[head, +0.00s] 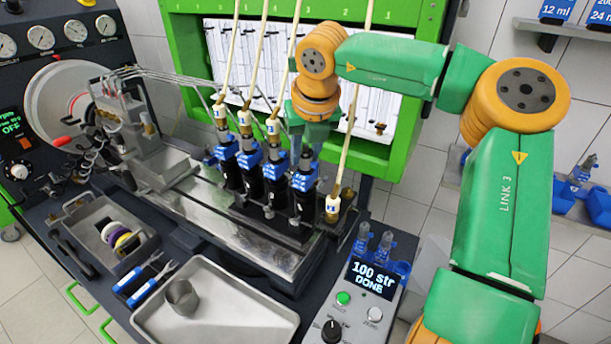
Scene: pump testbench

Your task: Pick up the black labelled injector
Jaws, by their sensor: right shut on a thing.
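Several black injectors with blue collars stand upright in a row on the bench. The rightmost black injector (303,192) is under my right gripper (305,150), which points down and is shut on its top end. Its lower end is close to the rail, and I cannot tell whether it is still seated. The other black injectors (274,186), (249,180) and (227,170) stand to its left with pale hoses on top. Label text is too small to read. My left gripper is not in view.
A loose pale hose with a white end (333,205) hangs just right of the held injector. A control box (362,290) reads "100 str DONE". A metal tray (225,315) holds a small cup. A green-framed panel (400,150) stands behind.

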